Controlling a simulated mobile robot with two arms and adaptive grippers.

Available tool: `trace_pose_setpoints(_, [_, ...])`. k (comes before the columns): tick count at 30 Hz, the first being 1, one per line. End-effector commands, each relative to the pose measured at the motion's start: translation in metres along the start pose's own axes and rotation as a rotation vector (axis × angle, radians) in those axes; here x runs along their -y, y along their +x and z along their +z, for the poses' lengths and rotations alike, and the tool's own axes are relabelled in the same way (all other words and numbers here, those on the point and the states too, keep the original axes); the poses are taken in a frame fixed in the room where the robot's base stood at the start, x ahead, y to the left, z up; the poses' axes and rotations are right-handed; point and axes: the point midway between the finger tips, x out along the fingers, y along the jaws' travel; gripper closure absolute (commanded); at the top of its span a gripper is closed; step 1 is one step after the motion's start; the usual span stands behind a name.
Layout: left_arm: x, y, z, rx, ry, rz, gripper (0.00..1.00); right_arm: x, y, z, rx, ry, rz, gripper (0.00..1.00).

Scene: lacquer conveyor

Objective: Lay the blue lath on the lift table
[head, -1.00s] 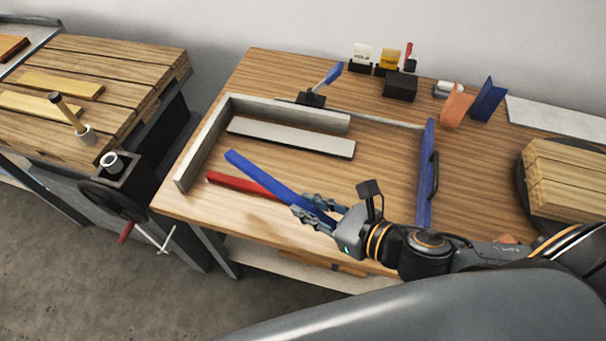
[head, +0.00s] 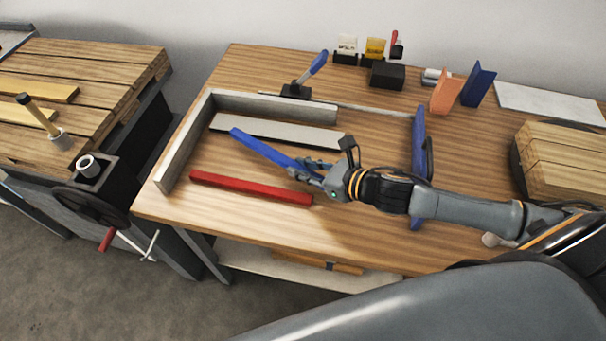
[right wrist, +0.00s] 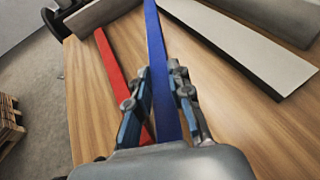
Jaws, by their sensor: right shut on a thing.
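My right gripper (head: 308,174) is shut on the blue lath (head: 259,147), gripping it near its right end. The lath points up and left over the workbench (head: 260,225), and seems raised above it. In the right wrist view, the blue lath (right wrist: 157,50) runs between the two fingers (right wrist: 160,92) and away from the camera. A slatted wooden table with a handwheel (head: 130,98), apparently the lift table, stands left of the workbench. My left gripper is not in view.
A red lath (head: 250,188) lies in front of the blue one, and a grey-white strip (head: 275,132) behind it. A grey angled fence (head: 180,145) and a blue clamp bar (head: 418,150) border them. Yellow boards (head: 40,88) and a wooden-handled tool (head: 38,115) occupy the slatted table's left.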

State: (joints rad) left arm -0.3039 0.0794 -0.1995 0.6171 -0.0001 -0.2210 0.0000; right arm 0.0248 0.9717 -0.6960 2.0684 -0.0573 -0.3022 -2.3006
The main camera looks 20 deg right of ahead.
Motion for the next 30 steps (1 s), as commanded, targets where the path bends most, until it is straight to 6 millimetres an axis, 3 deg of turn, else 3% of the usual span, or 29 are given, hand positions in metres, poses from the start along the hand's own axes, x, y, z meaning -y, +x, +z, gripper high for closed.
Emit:
trace_pose_setpoints(3, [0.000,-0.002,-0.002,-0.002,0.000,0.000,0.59,-0.002,0.007,-0.018,-0.003,0.009,0.001,1.00])
trace_pose_setpoints(6, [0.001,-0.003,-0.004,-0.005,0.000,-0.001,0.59,-0.002,0.010,-0.025,-0.001,0.004,0.001,1.00])
trace_pose_setpoints(17, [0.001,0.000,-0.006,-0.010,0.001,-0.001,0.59,-0.002,0.011,-0.029,-0.001,0.002,0.001,1.00])
trace_pose_setpoints(18, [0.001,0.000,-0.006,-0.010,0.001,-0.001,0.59,-0.002,0.011,-0.029,-0.001,0.002,0.000,0.76])
trace_pose_setpoints(19, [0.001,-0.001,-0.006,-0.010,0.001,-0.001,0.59,-0.002,0.011,-0.029,-0.002,0.002,0.000,0.71])
trace_pose_setpoints(30, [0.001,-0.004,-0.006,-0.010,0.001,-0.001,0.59,-0.002,0.009,-0.025,-0.001,0.001,0.001,0.71])
